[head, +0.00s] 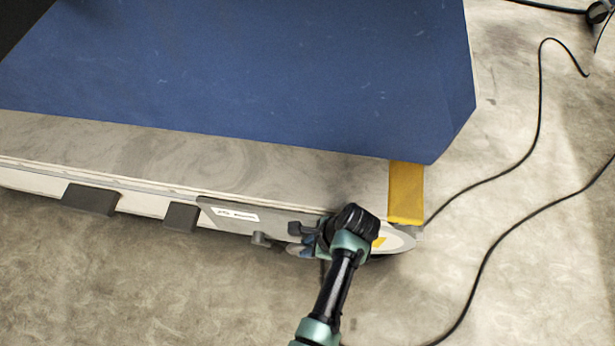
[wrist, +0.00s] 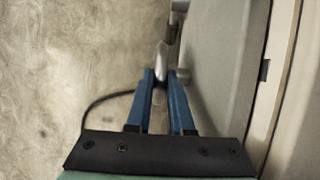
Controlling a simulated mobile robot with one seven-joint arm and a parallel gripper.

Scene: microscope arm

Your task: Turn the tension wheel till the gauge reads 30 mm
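My gripper (head: 297,247) reaches in at the front of the bench, beside a grey panel with a white label (head: 237,214). In the wrist view its two blue fingers (wrist: 160,78) stand a little apart, with a small silvery grey part (wrist: 161,58) between their tips. I cannot tell whether the fingers press on this part or only stand around it, or whether it belongs to the tension wheel. A pale round disc with a yellow mark (head: 402,241) shows partly behind my wrist in the head view. No gauge reading can be made out.
A large blue body (head: 250,70) stands on the bench, with a yellow post (head: 406,192) at its right corner. Dark blocks (head: 90,199) stick out of the bench front at left. Black cables (head: 500,180) lie on the floor at right. The floor in front is mostly clear.

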